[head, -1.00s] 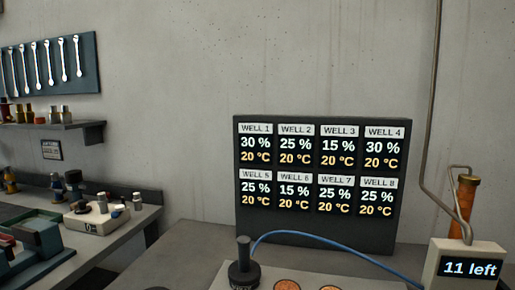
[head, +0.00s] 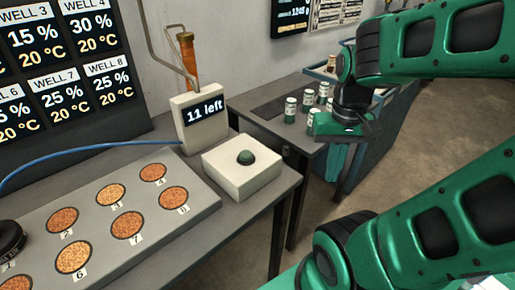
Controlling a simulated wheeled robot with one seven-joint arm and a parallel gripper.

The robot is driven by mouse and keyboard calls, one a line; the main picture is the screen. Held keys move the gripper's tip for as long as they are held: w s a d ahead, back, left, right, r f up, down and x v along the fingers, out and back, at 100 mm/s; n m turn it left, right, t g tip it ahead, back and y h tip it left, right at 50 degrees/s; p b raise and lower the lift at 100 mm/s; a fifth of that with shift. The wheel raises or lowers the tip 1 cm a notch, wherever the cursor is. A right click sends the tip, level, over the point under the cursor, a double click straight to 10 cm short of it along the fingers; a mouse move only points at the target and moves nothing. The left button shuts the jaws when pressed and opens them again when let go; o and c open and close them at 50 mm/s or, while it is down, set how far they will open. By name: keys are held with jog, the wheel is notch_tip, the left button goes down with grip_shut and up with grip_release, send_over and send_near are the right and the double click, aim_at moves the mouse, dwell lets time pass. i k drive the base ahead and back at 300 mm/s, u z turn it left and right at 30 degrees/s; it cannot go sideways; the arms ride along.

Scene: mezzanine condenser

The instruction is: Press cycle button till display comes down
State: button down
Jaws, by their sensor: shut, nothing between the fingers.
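The button (head: 246,157) is a dark green dome on top of a cream box (head: 240,178) at the bench's right corner. Just behind it, a small cream stand carries a dark display (head: 205,112) that reads "11 left". My gripper (head: 343,127) hangs from the green arm, to the right of the button and apart from it. It is shut and holds nothing. Its fingertips are hard to make out against the background.
A grey plate (head: 185,225) with several numbered round wells of orange grains lies left of the button box. The dark well board (head: 60,75) stands behind it. Several small cans (head: 291,110) stand on another bench (head: 262,108) at the back. A blue cable crosses behind the plate.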

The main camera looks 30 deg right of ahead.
aim_at(246, 156)
jog(key=z, duration=1.5)
jog(key=k, duration=1.9)
jog(key=u, duration=0.75)
jog(key=i, duration=1.05)
jog(key=z, duration=0.05)
